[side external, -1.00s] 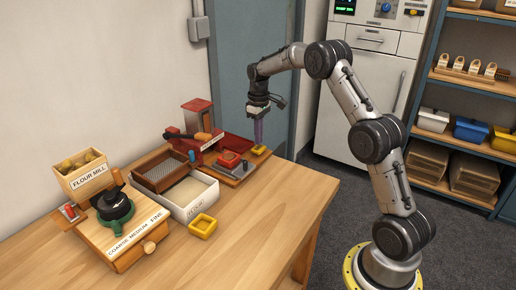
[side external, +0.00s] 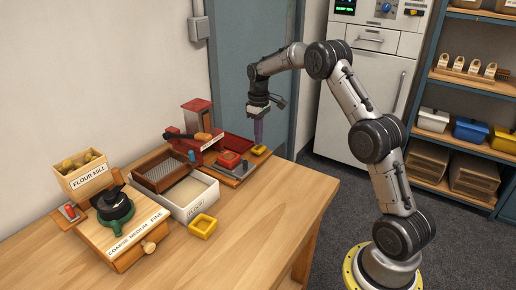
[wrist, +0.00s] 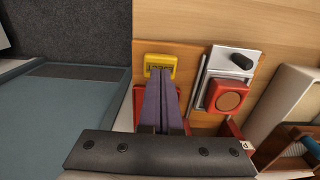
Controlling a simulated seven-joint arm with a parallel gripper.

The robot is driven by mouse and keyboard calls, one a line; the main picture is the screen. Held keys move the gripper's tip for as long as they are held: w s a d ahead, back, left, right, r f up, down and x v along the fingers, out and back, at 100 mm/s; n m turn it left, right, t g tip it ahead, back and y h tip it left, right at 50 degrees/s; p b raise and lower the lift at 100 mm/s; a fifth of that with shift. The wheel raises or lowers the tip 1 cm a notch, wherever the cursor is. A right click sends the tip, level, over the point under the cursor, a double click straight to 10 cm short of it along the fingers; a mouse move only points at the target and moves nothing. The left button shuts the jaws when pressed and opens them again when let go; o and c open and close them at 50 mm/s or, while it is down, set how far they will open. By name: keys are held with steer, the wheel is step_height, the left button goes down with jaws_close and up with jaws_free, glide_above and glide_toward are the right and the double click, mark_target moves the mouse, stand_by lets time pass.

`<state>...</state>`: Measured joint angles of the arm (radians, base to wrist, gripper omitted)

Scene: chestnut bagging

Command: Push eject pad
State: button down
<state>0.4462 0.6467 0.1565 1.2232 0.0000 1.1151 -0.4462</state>
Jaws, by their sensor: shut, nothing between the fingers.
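A small yellow pad (side external: 259,150) sits at the right end of the wooden base board (side external: 236,180) of the red press. In the wrist view the yellow pad (wrist: 149,62) is a square with a raised rim. My gripper (side external: 258,143) points straight down over it. Its purple fingers (wrist: 160,72) are shut together with nothing between them. The fingertips are at the pad and hide part of its middle; whether they touch it I cannot tell.
A red block with a round tan top (wrist: 229,101) is beside the pad. The red press (side external: 197,118) stands behind. The front table area is clear.

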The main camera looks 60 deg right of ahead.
mark_target(259, 147)
steer(key=shift+f, duration=0.1)
steer(key=shift+f, duration=1.2)
step_height(259, 147, up, 8)
stand_by(0.7)
